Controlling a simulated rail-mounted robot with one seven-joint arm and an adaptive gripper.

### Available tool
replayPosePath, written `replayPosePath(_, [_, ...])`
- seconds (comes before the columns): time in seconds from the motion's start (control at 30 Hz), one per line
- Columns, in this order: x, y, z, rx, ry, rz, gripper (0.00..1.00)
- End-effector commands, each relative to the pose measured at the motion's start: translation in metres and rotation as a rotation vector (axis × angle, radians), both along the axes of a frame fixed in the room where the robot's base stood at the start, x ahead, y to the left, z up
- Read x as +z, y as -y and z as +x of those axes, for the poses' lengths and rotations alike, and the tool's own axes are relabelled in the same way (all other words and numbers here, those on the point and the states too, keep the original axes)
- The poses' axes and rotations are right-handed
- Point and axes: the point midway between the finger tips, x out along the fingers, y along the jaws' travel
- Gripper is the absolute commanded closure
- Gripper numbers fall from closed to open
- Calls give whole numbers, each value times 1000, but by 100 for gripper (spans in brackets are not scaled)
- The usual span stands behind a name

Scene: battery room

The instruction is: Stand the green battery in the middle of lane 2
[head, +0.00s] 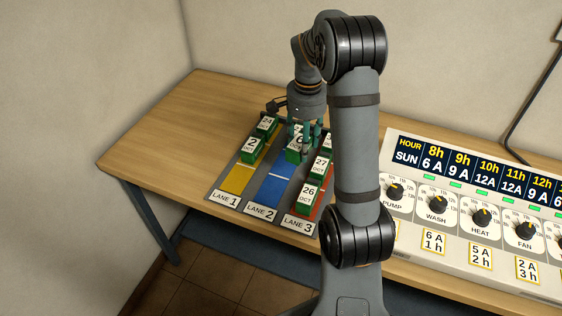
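My gripper (304,132) points down over the far part of lane 2. A green battery (293,156) with a white label showing a "6" is directly at its fingers, over lane 2. The fingers partly cover this battery, and I cannot tell whether they press on it or whether its base touches the lane. Lane 2 (273,190) is the middle lane, with a blue strip and a white name plate at its near end. Its near part is bare. The far end of lane 2 is hidden behind my gripper.
Lane 1 (237,180), yellow, holds green batteries marked 24 (267,126) and 2 (251,154). Lane 3 (299,225), red, holds batteries marked 27 (319,176) and 26 (306,204), plus one partly hidden by my arm. A control panel (470,215) stands right. The wooden table (170,130) is clear at left.

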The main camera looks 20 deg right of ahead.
Motion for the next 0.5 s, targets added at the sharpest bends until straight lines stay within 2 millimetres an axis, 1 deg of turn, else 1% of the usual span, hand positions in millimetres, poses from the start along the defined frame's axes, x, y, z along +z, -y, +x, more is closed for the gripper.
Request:
replayPosePath(0.03, [1,18,-4,-40,3,-1,100])
replayPosePath(0.13, [1,43,-11,-96,6,-2,100])
replayPosePath(0.3, [2,72,-18,-111,10,-5,100])
replayPosePath(0.33, [2,77,-19,-104,11,-5,100])
replayPosePath(0.5, [4,76,-16,7,11,-4,100])
